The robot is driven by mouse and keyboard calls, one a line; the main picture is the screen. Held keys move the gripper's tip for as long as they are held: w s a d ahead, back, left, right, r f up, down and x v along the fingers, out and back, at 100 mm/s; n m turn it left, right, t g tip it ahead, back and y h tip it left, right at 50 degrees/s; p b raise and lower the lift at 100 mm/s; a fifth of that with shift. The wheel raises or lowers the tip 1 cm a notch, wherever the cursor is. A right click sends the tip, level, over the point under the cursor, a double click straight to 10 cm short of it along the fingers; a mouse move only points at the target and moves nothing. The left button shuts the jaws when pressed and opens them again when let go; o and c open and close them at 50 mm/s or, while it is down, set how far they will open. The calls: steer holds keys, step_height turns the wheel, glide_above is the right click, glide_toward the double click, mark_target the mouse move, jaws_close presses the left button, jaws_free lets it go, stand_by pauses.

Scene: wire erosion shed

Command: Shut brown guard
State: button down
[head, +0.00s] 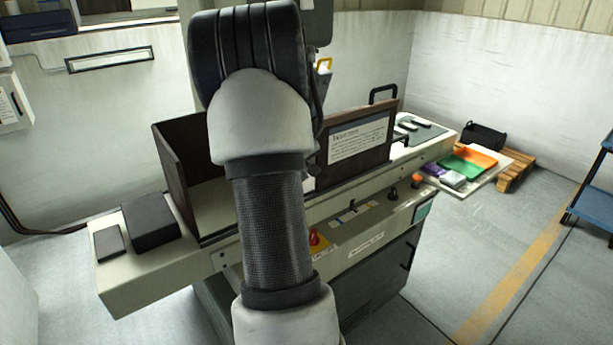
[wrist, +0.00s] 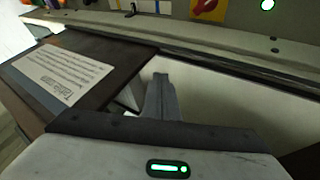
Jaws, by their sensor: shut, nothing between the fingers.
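The brown guard (head: 357,148) is a flat upright panel with a white printed label, standing along the right part of the machine's front edge in the head view. It also shows at the left of the wrist view (wrist: 112,55), with the label upside down. Left of it, a pale opening into the machine shows, partly hidden by my arm. My gripper (wrist: 160,82) is shut and empty in the wrist view, beside the guard's end edge and over the pale opening. I cannot tell whether it touches the guard. In the head view my arm hides the gripper.
A brown side panel (head: 180,175) stands at the opening's left end. Dark boxes (head: 150,220) sit on the machine's left end. The front control strip has a red knob (head: 315,238). A pallet with coloured trays (head: 470,160) lies to the right.

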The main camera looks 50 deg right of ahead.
steer(key=v, duration=1)
steer(key=shift+a+p, duration=0.3)
